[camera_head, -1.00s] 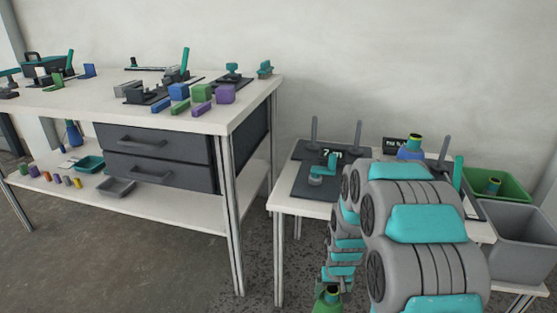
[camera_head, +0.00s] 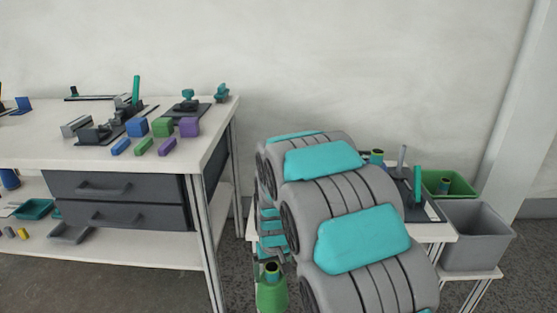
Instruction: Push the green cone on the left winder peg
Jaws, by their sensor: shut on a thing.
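The green cone (camera_head: 272,294) is at the bottom of the head view, low in front of the small white table. My gripper (camera_head: 270,266) is shut on the cone at its top. My grey and teal arm covers most of the small table, so the left winder peg is hidden. One grey upright peg (camera_head: 402,160) shows to the right of my arm.
A tube with a yellow rim (camera_head: 377,156) peeks out behind my arm. A green bin (camera_head: 449,184) and a grey bin (camera_head: 477,234) stand at the right. The workbench (camera_head: 212,120) with coloured blocks is on the left.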

